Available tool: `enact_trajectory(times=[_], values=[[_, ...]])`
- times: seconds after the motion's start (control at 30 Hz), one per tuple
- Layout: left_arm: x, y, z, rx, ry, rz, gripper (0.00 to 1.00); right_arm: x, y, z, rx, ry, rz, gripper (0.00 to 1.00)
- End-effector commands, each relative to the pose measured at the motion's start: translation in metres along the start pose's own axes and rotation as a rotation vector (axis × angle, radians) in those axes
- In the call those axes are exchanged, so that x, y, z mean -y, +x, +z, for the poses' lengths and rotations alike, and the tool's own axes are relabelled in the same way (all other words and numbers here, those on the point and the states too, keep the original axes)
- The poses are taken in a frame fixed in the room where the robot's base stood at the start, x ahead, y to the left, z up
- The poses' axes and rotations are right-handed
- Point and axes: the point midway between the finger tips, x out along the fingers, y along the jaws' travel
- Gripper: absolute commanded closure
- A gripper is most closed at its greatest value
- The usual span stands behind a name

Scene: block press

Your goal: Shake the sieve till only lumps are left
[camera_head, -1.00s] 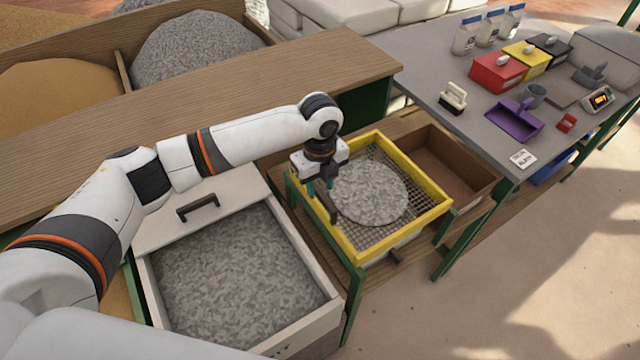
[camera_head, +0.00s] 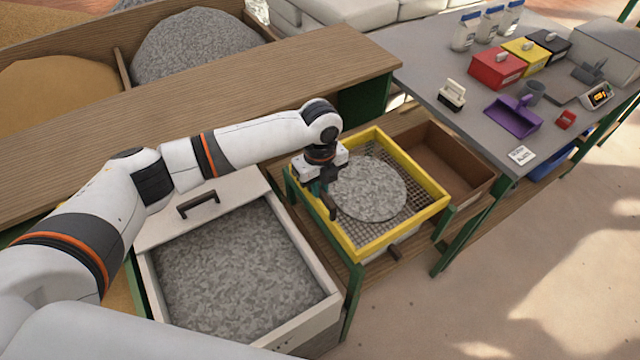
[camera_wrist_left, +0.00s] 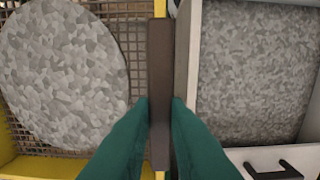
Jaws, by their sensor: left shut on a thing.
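The sieve has a yellow frame (camera_head: 398,243) and a wire mesh floor. A round, flat heap of grey material (camera_head: 369,188) lies on the mesh; it also shows in the left wrist view (camera_wrist_left: 62,70). My left gripper (camera_head: 327,196) is at the sieve's left side. In the left wrist view its two green fingers (camera_wrist_left: 160,112) are shut on the sieve's dark handle bar (camera_wrist_left: 160,75). I cannot tell single lumps from fine material in the heap. What lies under the mesh is mostly hidden. My right gripper is not in view.
A pale bin of grey material (camera_head: 235,275) stands left of the sieve. A brown empty box (camera_head: 450,165) is to its right. The grey table (camera_head: 430,60) holds a purple scoop (camera_head: 513,115), a brush (camera_head: 452,95) and coloured boxes.

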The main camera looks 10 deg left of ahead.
Motion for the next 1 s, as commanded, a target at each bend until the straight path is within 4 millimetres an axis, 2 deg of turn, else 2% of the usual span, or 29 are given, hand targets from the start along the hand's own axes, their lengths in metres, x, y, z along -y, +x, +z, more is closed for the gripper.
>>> enact_trajectory(times=[0.2,0.4,0.53,0.87,0.9,0.97,1.0], values=[[-0.022,-0.053,0.001,0.001,0.000,0.011,1.00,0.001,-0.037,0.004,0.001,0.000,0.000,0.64],[-0.048,-0.088,0.000,-0.002,-0.001,0.014,1.00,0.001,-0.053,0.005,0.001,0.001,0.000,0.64],[-0.057,-0.097,0.000,-0.002,0.000,0.015,1.00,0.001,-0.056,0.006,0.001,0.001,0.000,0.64],[-0.058,-0.096,0.000,-0.001,0.002,0.013,1.00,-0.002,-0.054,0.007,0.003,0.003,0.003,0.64],[-0.058,-0.096,0.000,-0.001,0.002,0.012,0.75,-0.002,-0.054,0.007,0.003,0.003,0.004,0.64],[-0.058,-0.095,0.001,-0.001,0.002,0.011,0.65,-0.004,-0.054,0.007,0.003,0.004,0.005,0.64],[-0.057,-0.095,0.001,0.000,0.002,0.011,0.64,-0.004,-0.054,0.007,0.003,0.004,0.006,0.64]])
